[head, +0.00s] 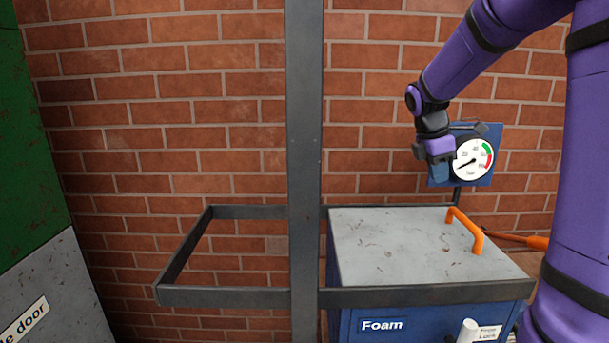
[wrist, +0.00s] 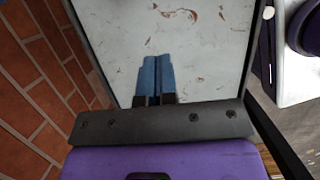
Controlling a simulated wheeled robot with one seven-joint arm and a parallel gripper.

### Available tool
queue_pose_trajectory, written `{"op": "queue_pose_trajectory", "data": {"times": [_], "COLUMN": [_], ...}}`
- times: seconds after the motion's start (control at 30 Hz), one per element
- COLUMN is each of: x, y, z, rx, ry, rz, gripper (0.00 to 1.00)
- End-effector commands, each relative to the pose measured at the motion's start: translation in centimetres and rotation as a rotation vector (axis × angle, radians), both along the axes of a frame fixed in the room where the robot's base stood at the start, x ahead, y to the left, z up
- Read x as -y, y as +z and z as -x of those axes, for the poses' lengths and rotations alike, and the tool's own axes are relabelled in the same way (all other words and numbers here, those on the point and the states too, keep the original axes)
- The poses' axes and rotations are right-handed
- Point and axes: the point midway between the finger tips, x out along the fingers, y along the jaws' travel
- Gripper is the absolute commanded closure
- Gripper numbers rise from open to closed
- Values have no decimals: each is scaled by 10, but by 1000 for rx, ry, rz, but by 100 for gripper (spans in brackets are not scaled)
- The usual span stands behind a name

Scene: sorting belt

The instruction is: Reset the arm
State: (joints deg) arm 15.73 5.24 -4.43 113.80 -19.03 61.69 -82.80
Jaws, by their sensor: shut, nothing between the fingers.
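My purple arm comes in from the right in the head view and bends down toward the box. My gripper (head: 440,172) hangs above the back of the box's lid, in front of the gauge panel. In the wrist view its two blue fingers (wrist: 157,78) are together with nothing between them. Below the fingers is the worn grey lid (wrist: 205,45), and the gripper appears apart from it.
A blue box labelled Foam (head: 383,325) has a grey top and an orange handle (head: 464,231). A round gauge (head: 473,160) is behind it. A brick wall (head: 150,130) closes the back.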

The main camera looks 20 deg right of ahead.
Motion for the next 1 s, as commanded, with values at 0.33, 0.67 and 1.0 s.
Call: {"op": "queue_pose_trajectory", "data": {"times": [0.33, 0.67, 1.0], "x": [-42, -123, -185], "y": [24, 53, 52], "z": [28, 101, 182], "rx": [144, 416, 602], "ry": [-161, -550, -954], "rz": [-20, -141, -344], "gripper": [100, 100, 100]}}
